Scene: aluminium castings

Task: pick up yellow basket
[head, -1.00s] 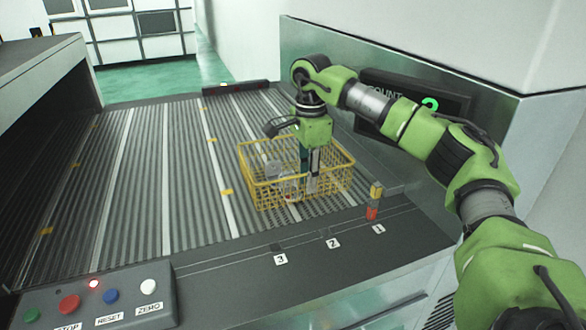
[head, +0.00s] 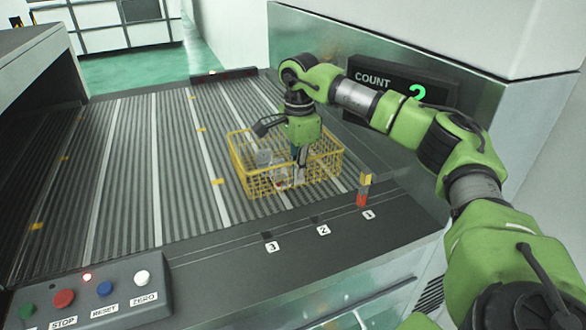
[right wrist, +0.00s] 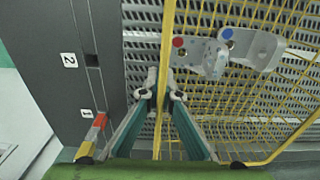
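The yellow basket (head: 268,185) is a wire-mesh basket on the ribbed conveyor, near its front right corner. Grey metal castings (right wrist: 215,52) lie inside it. My right gripper (head: 300,178) points down at the basket's near side. In the right wrist view the two fingertips of my right gripper (right wrist: 163,93) are close together, one on each side of the basket's yellow rim (right wrist: 166,32), and look shut on it. The basket looks level and low over the belt; I cannot tell whether it touches it. My left gripper is not in view.
A red and yellow signal block (head: 363,190) stands on the front ledge near the number labels. A button panel (head: 95,290) is at the front left. A count display (head: 400,88) is on the metal wall at right. The belt left of the basket is clear.

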